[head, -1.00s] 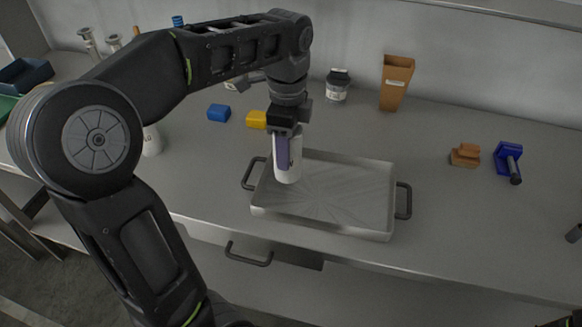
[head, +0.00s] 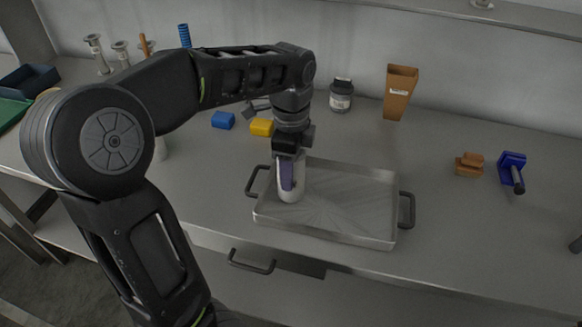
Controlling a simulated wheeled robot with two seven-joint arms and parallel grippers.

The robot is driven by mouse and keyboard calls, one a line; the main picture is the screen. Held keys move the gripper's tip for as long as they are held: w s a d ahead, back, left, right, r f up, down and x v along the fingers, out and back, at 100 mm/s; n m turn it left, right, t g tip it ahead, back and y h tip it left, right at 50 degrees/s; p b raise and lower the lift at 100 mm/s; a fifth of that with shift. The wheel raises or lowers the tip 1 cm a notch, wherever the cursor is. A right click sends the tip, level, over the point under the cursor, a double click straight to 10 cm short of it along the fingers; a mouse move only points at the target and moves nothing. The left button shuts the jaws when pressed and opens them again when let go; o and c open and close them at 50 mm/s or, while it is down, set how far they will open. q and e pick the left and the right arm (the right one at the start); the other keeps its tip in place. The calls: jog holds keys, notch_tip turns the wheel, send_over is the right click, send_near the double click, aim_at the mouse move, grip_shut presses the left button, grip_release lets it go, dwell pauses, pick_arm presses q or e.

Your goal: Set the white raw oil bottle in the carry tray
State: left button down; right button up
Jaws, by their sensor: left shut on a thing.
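The white raw oil bottle (head: 293,191) is upright at the left part of the carry tray, inside its rim. Its base looks at or close to the tray floor; I cannot tell whether it touches. My left gripper (head: 289,172) points down and is shut on the bottle, hiding its upper part. The carry tray (head: 350,205) is a grey metal pan with a dark handle at each end, standing on the bench; the rest of its floor is empty. My right gripper is not in view.
A blue block (head: 223,120) and a yellow block (head: 262,127) lie behind the tray. A dark-lidded jar (head: 341,96) and a brown holder (head: 399,92) stand at the back. An orange-brown block (head: 469,164) and a blue tool (head: 512,170) lie right.

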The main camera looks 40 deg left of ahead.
pick_arm(q)
jog(key=c, duration=0.6)
grip_release()
jog(key=shift+f, duration=0.1)
notch_tip(320, 180, up, 5)
notch_tip(320, 180, up, 6)
jog(key=p, duration=0.5)
jog(key=shift+r, duration=0.25)
jog(key=shift+r+p, duration=0.4)
